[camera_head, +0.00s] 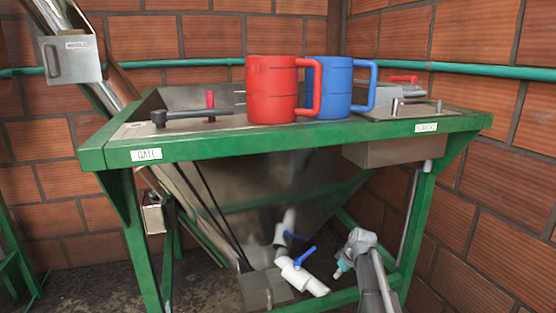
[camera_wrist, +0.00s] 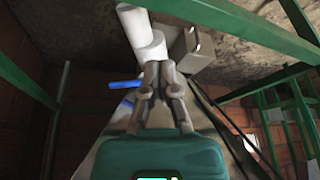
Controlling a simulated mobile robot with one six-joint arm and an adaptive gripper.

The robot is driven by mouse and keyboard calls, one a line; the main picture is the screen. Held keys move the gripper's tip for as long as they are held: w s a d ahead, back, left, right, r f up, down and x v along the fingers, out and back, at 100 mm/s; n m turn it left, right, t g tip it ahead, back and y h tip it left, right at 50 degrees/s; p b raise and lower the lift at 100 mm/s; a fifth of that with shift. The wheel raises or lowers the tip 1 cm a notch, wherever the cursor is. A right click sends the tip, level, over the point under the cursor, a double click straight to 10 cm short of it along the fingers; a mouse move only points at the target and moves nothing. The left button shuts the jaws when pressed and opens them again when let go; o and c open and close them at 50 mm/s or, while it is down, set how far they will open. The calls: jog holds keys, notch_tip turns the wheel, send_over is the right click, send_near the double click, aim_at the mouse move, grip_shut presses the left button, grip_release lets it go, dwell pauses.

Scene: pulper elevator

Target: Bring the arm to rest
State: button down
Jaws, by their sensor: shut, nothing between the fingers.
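My gripper (camera_wrist: 160,72) has a teal body and grey fingers. In the wrist view its fingers are together with nothing between them, in front of a white pipe (camera_wrist: 140,30). In the head view my grey arm rises from the bottom right, below the green-framed hopper stand. Its wrist bends left toward the pipe valves, and only a small part near the end shows; the fingers are not clear there.
White pipes (camera_head: 302,277) with blue valve handles (camera_head: 305,256) sit left of my arm. A metal box (camera_head: 265,289) is beside them. Red (camera_head: 272,90) and blue (camera_head: 334,85) jugs stand on the green frame (camera_head: 300,138) above. Brick walls close off the back and right.

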jog(key=s+a+f+m+g+h, duration=0.1)
jog(key=s+a+m+g+h, duration=0.2)
jog(key=s+m, duration=1.15)
jog(key=s+r+n+p, duration=0.3)
jog(key=s+r+p, duration=0.1)
jog(key=r+p, duration=1.6)
jog(key=s+a+r+n+p, duration=0.1)
jog(key=s+r+n+p, duration=0.2)
jog(key=r+p, duration=1.8)
jog(key=shift+s, duration=1.05)
